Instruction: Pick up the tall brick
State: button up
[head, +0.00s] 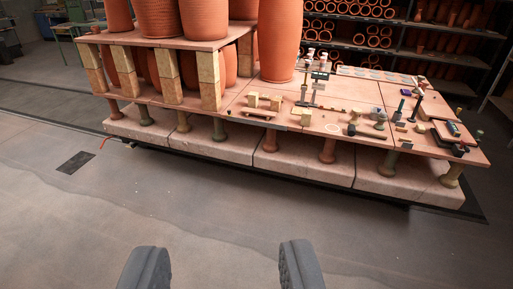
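My gripper (222,266) is open and empty, its two dark grey fingertips wide apart at the bottom of the view over bare floor. The low kiln-shelf table (235,124) stands well beyond it, and nothing touches the fingers. Several upright tan brick props (208,82) support the raised shelf at the table's left. Two small tan blocks (276,103) stand on a little board near the table's front middle. I cannot tell which of these is the tall brick.
A large terracotta jar (279,40) stands behind the small blocks. More big pots (158,18) sit on the raised shelf. Many small tools crowd the table's right side, including a black-topped stand (320,77). Racks of pottery (400,43) stand behind. The floor (190,215) in front is clear.

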aim_at(306, 114)
jog(key=u, duration=0.1)
jog(key=i, duration=3.95)
jog(key=z, duration=0.4)
